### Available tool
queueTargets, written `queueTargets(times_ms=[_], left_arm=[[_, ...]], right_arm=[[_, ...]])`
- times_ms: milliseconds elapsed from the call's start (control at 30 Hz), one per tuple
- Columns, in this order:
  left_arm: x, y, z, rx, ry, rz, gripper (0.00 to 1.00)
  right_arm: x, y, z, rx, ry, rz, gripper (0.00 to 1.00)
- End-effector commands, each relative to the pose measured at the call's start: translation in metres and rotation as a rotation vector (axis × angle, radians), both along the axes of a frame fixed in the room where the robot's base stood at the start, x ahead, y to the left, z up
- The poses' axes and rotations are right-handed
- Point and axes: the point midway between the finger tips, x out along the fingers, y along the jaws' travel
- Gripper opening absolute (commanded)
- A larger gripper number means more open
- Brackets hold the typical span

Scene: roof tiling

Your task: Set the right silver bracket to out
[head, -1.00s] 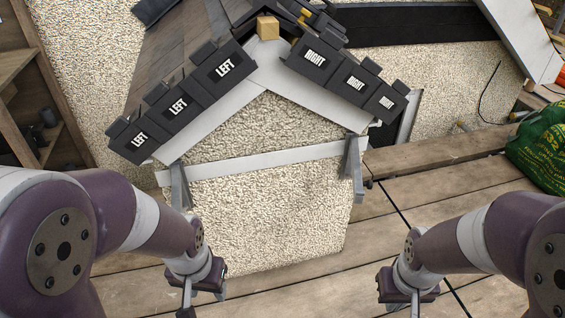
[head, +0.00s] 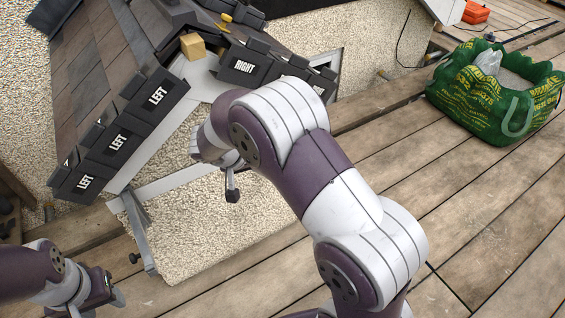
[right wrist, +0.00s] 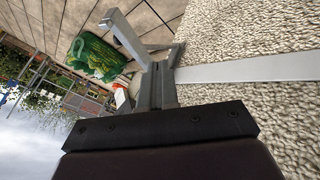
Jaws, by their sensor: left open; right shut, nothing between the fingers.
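The right silver bracket (right wrist: 128,35) shows in the right wrist view as a grey angled piece beside the pebbled wall, at the end of the white strip. In the head view my right arm hides it. My right gripper (right wrist: 157,85) is shut and empty, its fingers close to the bracket; I cannot tell whether they touch. In the head view its fingertips are hidden, and only the hand (head: 222,155) shows in front of the wall. My left gripper (head: 97,302) is open and empty at the lower left, below the left silver bracket (head: 138,232).
Dark tiles marked LEFT (head: 118,143) and RIGHT (head: 243,66) line the gable edges, with a wooden block (head: 192,45) at the peak. A green bag (head: 495,95) stands on the plank deck (head: 480,220) at the right. The deck right of my arm is mostly clear.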

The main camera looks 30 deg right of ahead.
Motion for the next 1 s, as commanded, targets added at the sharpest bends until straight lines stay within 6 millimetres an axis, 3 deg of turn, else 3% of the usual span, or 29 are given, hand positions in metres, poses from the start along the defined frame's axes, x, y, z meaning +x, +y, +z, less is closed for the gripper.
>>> queueTargets(times_ms=[500,700,1000], left_arm=[[0.000,0.000,-0.022,0.000,0.000,0.000,0.49],[0.000,0.000,-0.021,0.000,0.000,0.000,0.49],[0.000,0.000,-0.022,0.000,0.000,0.000,0.49]], right_arm=[[0.021,-0.056,-0.082,0.000,-0.001,-0.005,0.00],[0.013,-0.084,-0.079,0.001,-0.004,-0.006,0.00],[0.009,-0.094,-0.079,0.001,-0.004,-0.003,0.00]])
